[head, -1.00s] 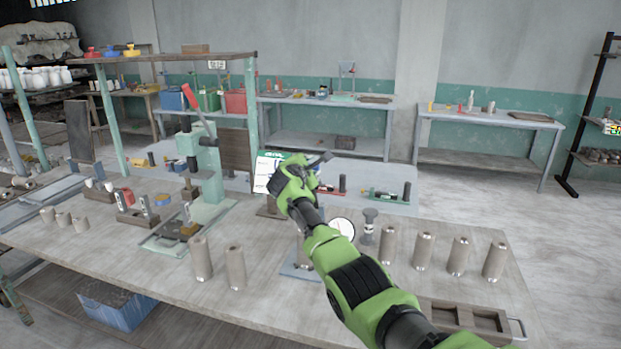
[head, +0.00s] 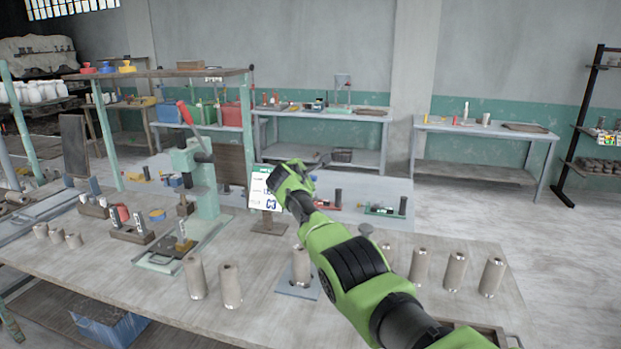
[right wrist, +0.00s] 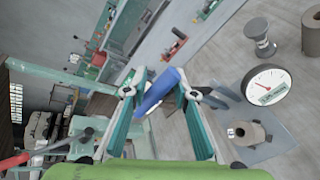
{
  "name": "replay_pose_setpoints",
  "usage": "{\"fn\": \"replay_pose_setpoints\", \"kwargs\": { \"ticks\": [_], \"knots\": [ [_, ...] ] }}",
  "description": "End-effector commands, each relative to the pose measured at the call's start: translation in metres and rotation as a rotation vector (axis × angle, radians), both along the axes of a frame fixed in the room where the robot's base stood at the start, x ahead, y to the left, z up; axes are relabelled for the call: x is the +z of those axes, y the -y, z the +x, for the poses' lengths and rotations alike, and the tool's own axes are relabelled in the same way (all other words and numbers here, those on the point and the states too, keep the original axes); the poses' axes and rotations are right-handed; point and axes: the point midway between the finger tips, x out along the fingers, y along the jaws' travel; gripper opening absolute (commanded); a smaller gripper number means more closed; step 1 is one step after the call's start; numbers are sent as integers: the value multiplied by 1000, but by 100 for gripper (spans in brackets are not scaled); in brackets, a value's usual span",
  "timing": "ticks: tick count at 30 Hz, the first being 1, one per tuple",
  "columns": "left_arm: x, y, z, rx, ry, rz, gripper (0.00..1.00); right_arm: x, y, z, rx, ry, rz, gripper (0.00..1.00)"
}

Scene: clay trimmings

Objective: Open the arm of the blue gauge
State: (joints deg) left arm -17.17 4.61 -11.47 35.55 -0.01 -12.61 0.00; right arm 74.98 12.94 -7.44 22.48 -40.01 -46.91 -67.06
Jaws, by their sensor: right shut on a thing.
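The gauge has a round white dial (right wrist: 265,85) with a red needle, seen in the right wrist view. Its blue-grey base plate (head: 291,287) shows on the bench in the head view, with a clay cylinder (head: 300,264) standing on it; there the dial is hidden behind my right arm. My right gripper (head: 297,176) is raised above the bench beyond the gauge. In the right wrist view its fingers (right wrist: 162,92) are closed on a blue grip (right wrist: 160,91), which looks like the gauge's arm handle; the joint to the gauge is not clear. My left gripper is not visible.
Clay cylinders (head: 454,272) stand to the right and others (head: 195,277) to the left of the gauge. A white card (head: 262,190) stands behind my gripper. A green press (head: 203,180) is at the left. A wooden tray (head: 480,330) lies front right.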

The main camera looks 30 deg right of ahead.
Motion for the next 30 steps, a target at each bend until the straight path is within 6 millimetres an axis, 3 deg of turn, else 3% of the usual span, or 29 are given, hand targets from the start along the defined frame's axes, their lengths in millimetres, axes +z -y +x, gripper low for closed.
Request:
{"fn": "replay_pose_setpoints", "kwargs": {
  "ticks": [2,3,5,30],
  "knots": [
    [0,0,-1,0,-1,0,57,-7,-10,4,19,-5,6,0],
    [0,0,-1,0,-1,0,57,-7,-10,4,19,-6,6,28],
    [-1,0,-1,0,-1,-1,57,-7,-10,4,19,-6,6,42],
    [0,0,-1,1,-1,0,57,5,-20,-5,16,9,6,42]
  ]
}}
